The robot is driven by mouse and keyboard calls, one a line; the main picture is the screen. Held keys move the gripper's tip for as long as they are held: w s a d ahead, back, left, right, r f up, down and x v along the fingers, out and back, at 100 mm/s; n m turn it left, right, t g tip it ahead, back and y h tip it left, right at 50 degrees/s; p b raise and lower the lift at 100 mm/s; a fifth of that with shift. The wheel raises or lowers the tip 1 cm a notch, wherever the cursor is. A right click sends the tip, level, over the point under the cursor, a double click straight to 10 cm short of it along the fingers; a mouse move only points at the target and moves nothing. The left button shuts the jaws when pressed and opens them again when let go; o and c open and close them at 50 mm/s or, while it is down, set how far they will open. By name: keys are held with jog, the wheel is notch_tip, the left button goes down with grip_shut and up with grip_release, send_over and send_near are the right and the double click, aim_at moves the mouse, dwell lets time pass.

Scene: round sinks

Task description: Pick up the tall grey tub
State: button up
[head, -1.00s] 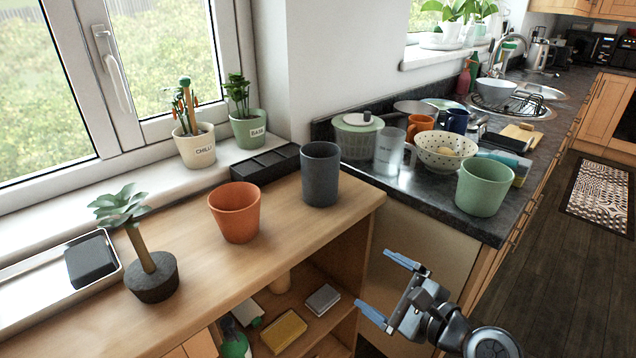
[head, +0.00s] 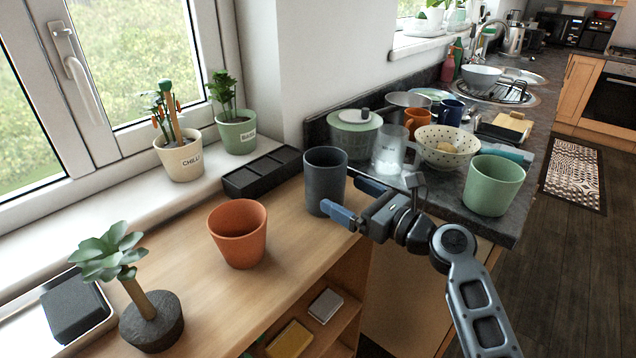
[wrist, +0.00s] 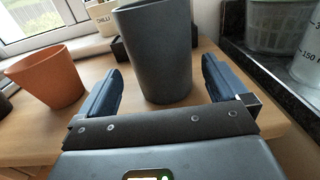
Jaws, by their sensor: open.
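The tall grey tub (head: 324,178) stands upright on the wooden counter, near its right end. It also shows in the wrist view (wrist: 157,50), upright between my two blue fingers. My gripper (head: 352,198) is open, its fingers pointing at the tub from the right in the head view. In the wrist view my gripper (wrist: 160,88) has one finger on each side of the tub's lower part, with a gap visible on both sides. How far the fingers reach along the tub is hard to tell.
An orange pot (head: 238,232) stands left of the tub. A black divided tray (head: 262,172) lies behind it. A clear measuring jug (head: 391,150), a spotted bowl (head: 441,148) and a green tub (head: 493,185) stand on the dark worktop to the right. A small plant (head: 150,318) is front left.

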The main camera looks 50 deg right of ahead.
aim_at(311, 160)
jog(key=w+p, duration=0.1)
jog(key=w, duration=0.6)
jog(key=shift+f, duration=0.15)
jog(key=shift+s, duration=0.1)
jog(key=c, duration=1)
jog(key=shift+o, duration=0.2)
jog(key=shift+r, duration=0.25)
jog(key=shift+r, duration=1.1)
jog(key=shift+r+p, duration=0.4)
jog(key=shift+r, duration=0.5)
jog(key=s+d+r, duration=0.4)
jog(key=s+r, duration=0.2)
jog(key=s, duration=0.4)
jog(key=shift+s+r, duration=0.25)
jog(key=shift+s, duration=0.15)
